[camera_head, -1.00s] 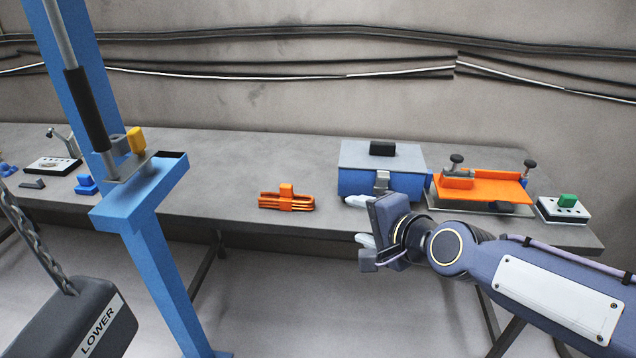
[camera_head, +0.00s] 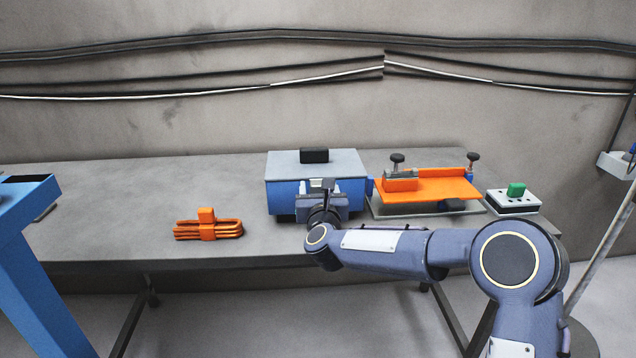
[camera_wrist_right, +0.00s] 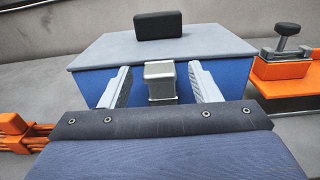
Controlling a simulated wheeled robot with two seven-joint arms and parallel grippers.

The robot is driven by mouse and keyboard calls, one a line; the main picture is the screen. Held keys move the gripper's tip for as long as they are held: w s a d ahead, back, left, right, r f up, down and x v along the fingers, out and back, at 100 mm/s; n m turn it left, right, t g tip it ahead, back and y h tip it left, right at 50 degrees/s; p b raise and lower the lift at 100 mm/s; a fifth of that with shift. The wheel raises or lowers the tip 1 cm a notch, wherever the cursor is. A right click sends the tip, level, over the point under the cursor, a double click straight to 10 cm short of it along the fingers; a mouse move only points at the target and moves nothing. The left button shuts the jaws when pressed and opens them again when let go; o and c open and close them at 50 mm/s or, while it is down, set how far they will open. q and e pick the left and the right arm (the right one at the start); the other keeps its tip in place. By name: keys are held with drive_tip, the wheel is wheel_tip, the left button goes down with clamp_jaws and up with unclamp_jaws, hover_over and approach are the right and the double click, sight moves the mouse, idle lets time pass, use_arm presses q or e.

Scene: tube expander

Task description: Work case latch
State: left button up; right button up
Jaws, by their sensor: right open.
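A blue case (camera_head: 284,196) with a grey lid (camera_head: 339,165) and a black handle (camera_head: 314,156) stands on the table. Its lid looks closed. A grey latch (camera_head: 322,184) sits on the middle of its front; in the right wrist view the latch (camera_wrist_right: 160,82) shows between my fingers. My right gripper (camera_head: 322,194) is at the case front. In the right wrist view it is open (camera_wrist_right: 160,90), with one finger on each side of the latch and a gap to each. The left gripper is not in view.
To the right stand an orange plate fixture (camera_head: 440,190) with black knobs and a small box with a green button (camera_head: 516,190). An orange cable bundle (camera_head: 208,226) lies left of the case. The grey table (camera_head: 130,190) is clear around the bundle.

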drive_tip(key=shift+w, duration=1.05)
drive_tip(key=shift+c, duration=0.3)
clamp_jaws()
